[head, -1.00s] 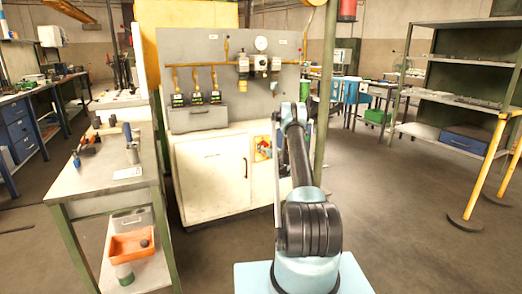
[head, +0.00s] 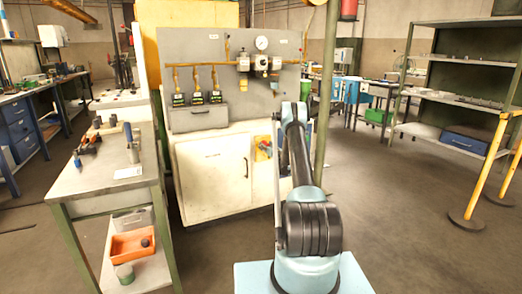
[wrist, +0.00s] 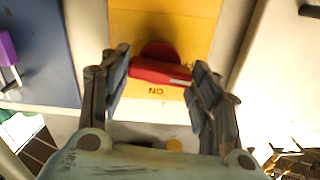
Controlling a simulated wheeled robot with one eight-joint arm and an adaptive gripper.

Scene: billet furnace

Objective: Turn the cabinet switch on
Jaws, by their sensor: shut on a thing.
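The cabinet switch is a red rotary handle (wrist: 160,72) on a yellow plate (wrist: 190,22) in the wrist view. Its bar lies crosswise and slightly tilted, with upside-down "ON" lettering just below it. My gripper (wrist: 160,80) has one finger at each end of the bar and is shut on it. In the head view the yellow plate (head: 262,143) is small on the front of the white cabinet (head: 213,172), right of its door. My arm and gripper partly hide that area, and the handle's angle is hard to read there.
A grey gauge panel (head: 205,52) with yellow pipes stands above the cabinet. A workbench (head: 90,180) with tools is close on the left. A green post (head: 325,110) stands just right of my arm. Open floor lies to the right, before the shelf rack (head: 465,105).

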